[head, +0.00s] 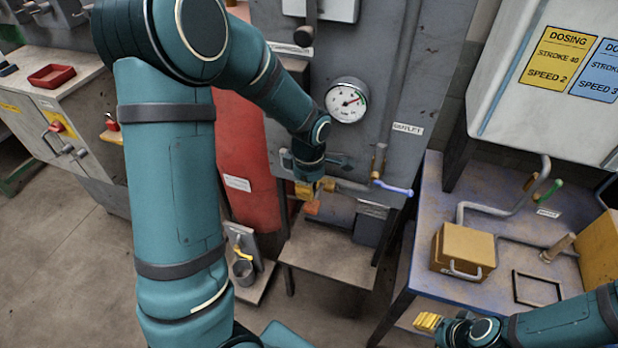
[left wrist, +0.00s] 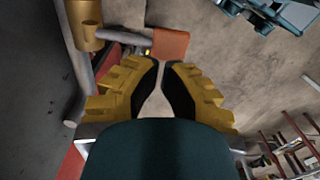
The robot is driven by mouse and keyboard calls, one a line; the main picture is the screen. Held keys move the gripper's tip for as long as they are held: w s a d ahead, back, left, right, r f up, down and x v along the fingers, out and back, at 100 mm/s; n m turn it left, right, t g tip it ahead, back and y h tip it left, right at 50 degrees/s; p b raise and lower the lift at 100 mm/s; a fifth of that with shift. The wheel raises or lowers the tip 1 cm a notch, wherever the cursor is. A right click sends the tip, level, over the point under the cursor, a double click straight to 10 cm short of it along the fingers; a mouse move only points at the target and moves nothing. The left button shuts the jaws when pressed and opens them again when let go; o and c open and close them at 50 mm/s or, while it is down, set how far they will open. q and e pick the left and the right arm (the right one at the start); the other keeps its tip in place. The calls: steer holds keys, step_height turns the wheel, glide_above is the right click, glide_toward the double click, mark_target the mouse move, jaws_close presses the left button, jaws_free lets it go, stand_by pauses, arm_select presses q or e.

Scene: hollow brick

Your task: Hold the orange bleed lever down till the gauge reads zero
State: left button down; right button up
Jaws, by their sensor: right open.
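The orange bleed lever (head: 312,207) sticks out low on the grey cabinet front, just below my left gripper (head: 308,190). In the left wrist view the orange lever plate (left wrist: 171,43) lies just beyond the fingertips. My left gripper's fingers (left wrist: 161,64) come together there with nothing between them; I cannot tell whether they touch the lever. The round white gauge (head: 347,100) is above and right of the gripper. Its needle points to the upper right; the numbers are too small to read. My right gripper (head: 428,322) is open and empty at the bottom right.
A red cylinder (head: 245,150) stands left of the lever. A brass pipe piece (left wrist: 84,24) is near the left fingers. A lilac-handled valve (head: 392,188) is to the right. The blue bench (head: 420,285) carries a yellow box (head: 465,248). Floor is clear at left.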

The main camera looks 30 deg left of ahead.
mark_target(307, 205)
arm_select(q)
steer(key=shift+f, duration=1.4)
steer(key=f+b, duration=0.1)
steer(key=b, duration=0.2)
steer(key=f+t+b, duration=0.1)
steer(key=b, duration=0.2)
steer(key=shift+s+d+f, duration=0.15)
steer(key=shift+s+f, duration=0.2)
steer(key=shift+f, duration=0.05)
steer(key=shift+f+b, duration=0.45)
steer(key=shift+f, duration=0.1)
steer(key=shift+s, duration=0.15)
steer(key=shift+s+f, duration=0.1)
steer(key=shift+f, duration=0.05)
stand_by(4.8)
